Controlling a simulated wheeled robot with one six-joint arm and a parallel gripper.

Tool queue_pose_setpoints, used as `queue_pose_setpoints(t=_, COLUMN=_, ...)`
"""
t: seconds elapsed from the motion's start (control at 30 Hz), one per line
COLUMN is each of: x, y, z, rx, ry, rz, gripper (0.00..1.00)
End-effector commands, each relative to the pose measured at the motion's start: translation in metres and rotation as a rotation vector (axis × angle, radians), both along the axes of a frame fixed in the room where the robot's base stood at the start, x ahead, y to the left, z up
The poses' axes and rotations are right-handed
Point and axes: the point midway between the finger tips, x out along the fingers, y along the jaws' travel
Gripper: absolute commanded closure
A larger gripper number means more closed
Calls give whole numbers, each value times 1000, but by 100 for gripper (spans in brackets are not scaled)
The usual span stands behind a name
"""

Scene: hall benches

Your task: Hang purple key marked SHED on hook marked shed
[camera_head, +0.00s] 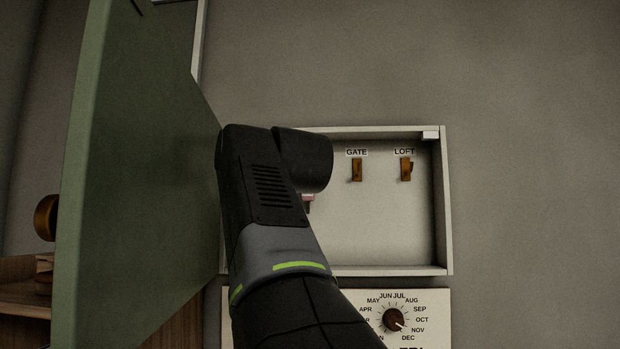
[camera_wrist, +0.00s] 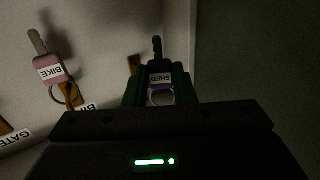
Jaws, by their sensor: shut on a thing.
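My gripper (camera_wrist: 160,90) is shut on the purple key marked SHED (camera_wrist: 159,79). In the wrist view the key sits between the green fingers, its dark shaft pointing up in the picture and its metal ring toward the palm. In the head view my arm hides the gripper and this key. The key box (camera_head: 448,215) is open on the wall. No label reading SHED shows on a hook in either view. A brown hook piece (camera_wrist: 135,63) stands just left of the fingers in the wrist view, its label not visible.
A pink BIKE key (camera_wrist: 53,69) hangs by its ring beside the BIKE label (camera_wrist: 85,106). Hooks marked GATE (camera_head: 356,170) and LOFT (camera_head: 406,169) are empty. The green door (camera_head: 140,170) stands open at left. A dial panel (camera_head: 435,305) is below the box.

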Motion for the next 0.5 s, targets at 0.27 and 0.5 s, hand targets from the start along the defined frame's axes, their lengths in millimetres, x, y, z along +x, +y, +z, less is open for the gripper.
queue_pose_setpoints(t=0.27, x=17, y=-1, z=-1, rx=1, ry=0, rz=-1, gripper=100)
queue_pose_setpoints(t=0.5, x=32, y=-1, z=-3, rx=-1, ry=2, rz=-1, gripper=100)
